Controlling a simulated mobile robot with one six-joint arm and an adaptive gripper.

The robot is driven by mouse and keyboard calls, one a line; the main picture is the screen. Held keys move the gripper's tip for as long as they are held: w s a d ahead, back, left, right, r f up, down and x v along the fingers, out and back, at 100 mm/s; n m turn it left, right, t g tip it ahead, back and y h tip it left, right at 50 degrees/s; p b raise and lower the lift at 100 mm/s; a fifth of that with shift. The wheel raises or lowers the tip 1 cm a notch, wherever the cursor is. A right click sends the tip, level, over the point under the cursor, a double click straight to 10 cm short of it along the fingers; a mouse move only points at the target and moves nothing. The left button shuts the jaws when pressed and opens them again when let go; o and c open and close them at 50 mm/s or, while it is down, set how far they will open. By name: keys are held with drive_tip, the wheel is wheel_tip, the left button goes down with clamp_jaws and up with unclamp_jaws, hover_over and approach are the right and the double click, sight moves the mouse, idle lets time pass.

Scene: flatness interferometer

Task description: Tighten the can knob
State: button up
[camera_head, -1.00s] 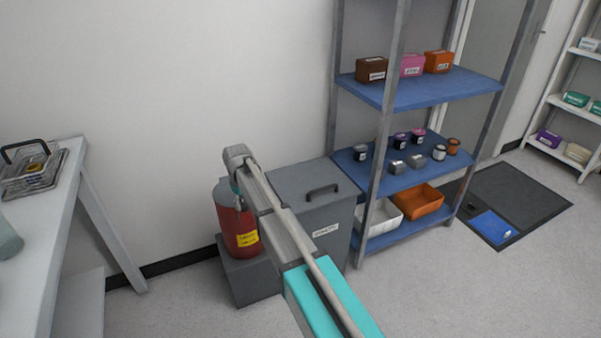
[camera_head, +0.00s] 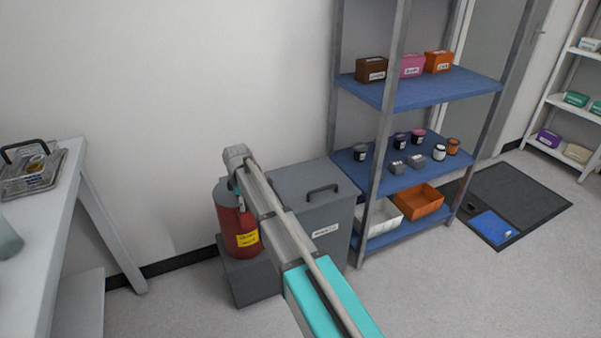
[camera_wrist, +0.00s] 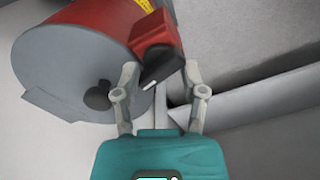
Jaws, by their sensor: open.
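The red can (camera_head: 228,217) stands on a grey block beside the grey bin, with a yellow label (camera_head: 247,239) on its side. In the wrist view the can (camera_wrist: 85,18) shows its grey end face and a red block that carries a black knob (camera_wrist: 160,65) with a white mark. My gripper (camera_wrist: 160,78) is open, with one finger on each side of the knob. I cannot tell whether the fingers touch it. A dark round part (camera_wrist: 96,96) sits on the grey face left of the fingers. In the head view my arm hides the knob.
The grey lidded bin (camera_head: 295,187) stands right of the can, close to my arm. A blue-shelved rack (camera_head: 425,92) with jars and boxes is further right. A white table (camera_head: 60,200) stands at the left. Open floor lies in front.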

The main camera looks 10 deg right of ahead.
drive_tip(key=n, duration=0.5)
wheel_tip(320, 180, up, 14)
drive_tip(key=p, duration=1.4)
drive_tip(key=s+d+r+m+p, duration=0.4)
drive_tip(key=s+d+m, duration=0.2)
drive_tip(key=s+d, duration=0.2)
drive_tip(key=s+d+r+m+p, duration=0.4)
drive_tip(key=s+d+m, duration=0.3)
drive_tip(key=s+d, duration=0.1)
drive_tip(key=shift+d+r+m, duration=0.25)
drive_tip(key=shift+d+m, duration=0.05)
drive_tip(key=shift+d, duration=0.1)
drive_tip(key=w+a+f+n+b, duration=0.2)
drive_tip(key=w+a+f+b, duration=0.2)
drive_tip(key=w+a, duration=0.4)
drive_tip(key=w+a+f+n+b, duration=0.2)
drive_tip(key=w+a+f+b, duration=0.2)
drive_tip(key=w+a, duration=0.4)
drive_tip(key=shift+a+f, duration=0.35)
drive_tip(key=shift+a, duration=0.1)
drive_tip(key=shift+f+b, duration=0.2)
drive_tip(key=shift+b, duration=0.1)
